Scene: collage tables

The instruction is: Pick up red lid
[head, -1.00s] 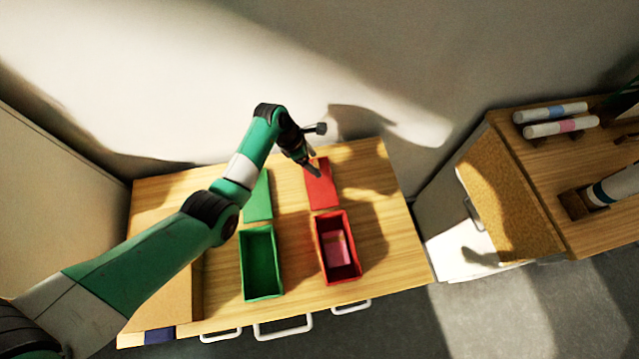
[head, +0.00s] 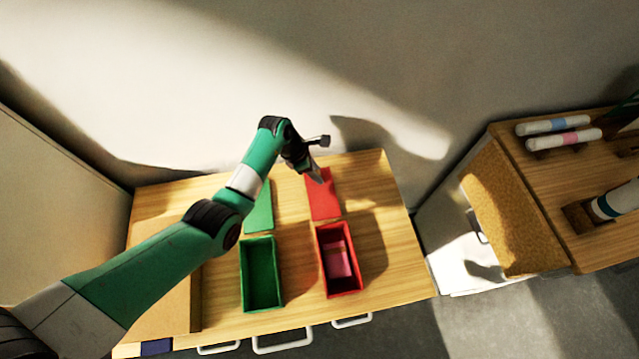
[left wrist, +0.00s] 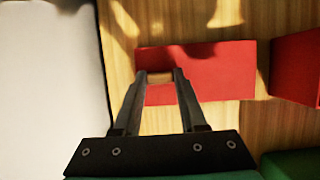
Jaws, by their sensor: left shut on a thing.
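The red lid (head: 324,201) lies flat on the wooden table, just behind the open red box (head: 356,262). My left gripper (head: 317,175) is over the lid's far part and is shut on it. The red box (left wrist: 300,66) shows at the right of that view. The lid seems to rest on the table still. My right gripper is not in view.
The red box holds a pink block (head: 337,259). To its left are an open green box (head: 246,275) and a green lid (head: 260,212). A wall stands close behind the table. A wooden cabinet (head: 550,215) at the right bears white rolls (head: 553,125).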

